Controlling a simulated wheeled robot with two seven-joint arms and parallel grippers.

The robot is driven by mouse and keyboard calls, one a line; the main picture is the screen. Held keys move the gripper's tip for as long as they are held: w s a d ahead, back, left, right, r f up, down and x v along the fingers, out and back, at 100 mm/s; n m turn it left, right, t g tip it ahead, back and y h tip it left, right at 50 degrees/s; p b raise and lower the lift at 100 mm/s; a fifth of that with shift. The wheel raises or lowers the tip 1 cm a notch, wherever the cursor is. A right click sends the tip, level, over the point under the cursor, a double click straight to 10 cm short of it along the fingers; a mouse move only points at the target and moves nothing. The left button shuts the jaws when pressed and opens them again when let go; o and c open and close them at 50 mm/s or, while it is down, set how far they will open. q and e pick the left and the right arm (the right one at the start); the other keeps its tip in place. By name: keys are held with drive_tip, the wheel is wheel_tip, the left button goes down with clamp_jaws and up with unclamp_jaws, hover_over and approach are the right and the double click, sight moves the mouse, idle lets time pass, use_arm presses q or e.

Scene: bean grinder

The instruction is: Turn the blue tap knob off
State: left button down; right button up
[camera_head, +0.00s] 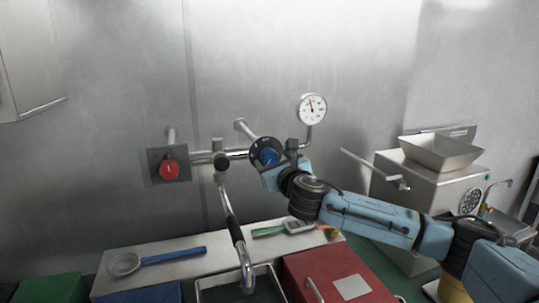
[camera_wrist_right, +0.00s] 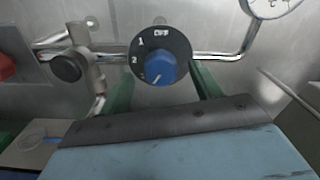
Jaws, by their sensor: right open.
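The blue tap knob (camera_wrist_right: 160,68) sits on a round black dial in the right wrist view. The dial reads OFF at the top, with numbers down its left side. The knob's white pointer mark is low and to the left, away from OFF. My right gripper (camera_wrist_right: 163,84) is open, its two green fingers on either side of the knob. I cannot tell whether they touch it. In the head view the blue knob (camera_head: 270,156) is partly hidden by my right gripper (camera_head: 272,168). My left gripper is not in view.
A red knob (camera_head: 169,168) is on the wall plate at left. A pressure gauge (camera_head: 312,108) stands on the pipe above right. A faucet spout (camera_head: 236,232) hangs over the sink (camera_head: 203,284). A steel grinder (camera_head: 430,180) stands at right.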

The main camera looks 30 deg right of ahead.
sight(270, 157)
drive_tip(key=shift+x, duration=1.85)
drive_tip(key=c, duration=1)
